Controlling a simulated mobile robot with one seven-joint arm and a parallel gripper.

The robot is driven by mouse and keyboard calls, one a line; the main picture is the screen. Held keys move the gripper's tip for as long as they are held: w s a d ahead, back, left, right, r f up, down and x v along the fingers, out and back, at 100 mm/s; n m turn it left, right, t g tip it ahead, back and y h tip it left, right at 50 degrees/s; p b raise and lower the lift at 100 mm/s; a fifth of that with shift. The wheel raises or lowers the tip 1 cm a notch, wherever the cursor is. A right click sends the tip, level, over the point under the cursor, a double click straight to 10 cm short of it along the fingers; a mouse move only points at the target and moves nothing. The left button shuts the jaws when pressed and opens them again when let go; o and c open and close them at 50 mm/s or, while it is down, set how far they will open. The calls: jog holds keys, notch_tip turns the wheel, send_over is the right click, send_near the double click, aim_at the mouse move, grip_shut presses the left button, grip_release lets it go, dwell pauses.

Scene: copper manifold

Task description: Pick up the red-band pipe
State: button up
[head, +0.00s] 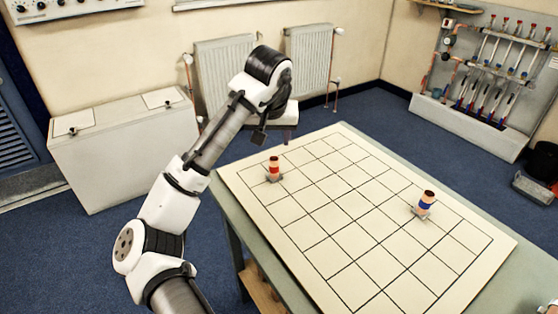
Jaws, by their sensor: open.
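The red-band pipe (274,167) is a short copper-coloured piece with a red band. It stands upright on a small grey base near the far left edge of the gridded board (240,186). A similar pipe with a blue band (425,204) stands on its own small base at the right part of the board. My gripper (260,136) is at the end of my arm, to the left of and above the red-band pipe in the picture. It is open, dark and small in view, and apart from both pipes. Its fingertips are hard to make out.
The board lies on a table (221,201), and most of its squares are bare. A white chest (125,155) and two radiators (224,70) stand along the back wall. A pipe manifold panel (495,60) is at the far right, with a grey tray (533,188) on the floor.

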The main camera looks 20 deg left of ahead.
aim_at(274, 160)
jog(key=x, duration=0.8)
jog(key=shift+p, duration=0.4)
jog(key=shift+p+x, duration=0.7)
jog(key=shift+x, duration=1.95)
jog(key=shift+d, duration=0.2)
jog(key=shift+c, duration=0.2)
grip_shut()
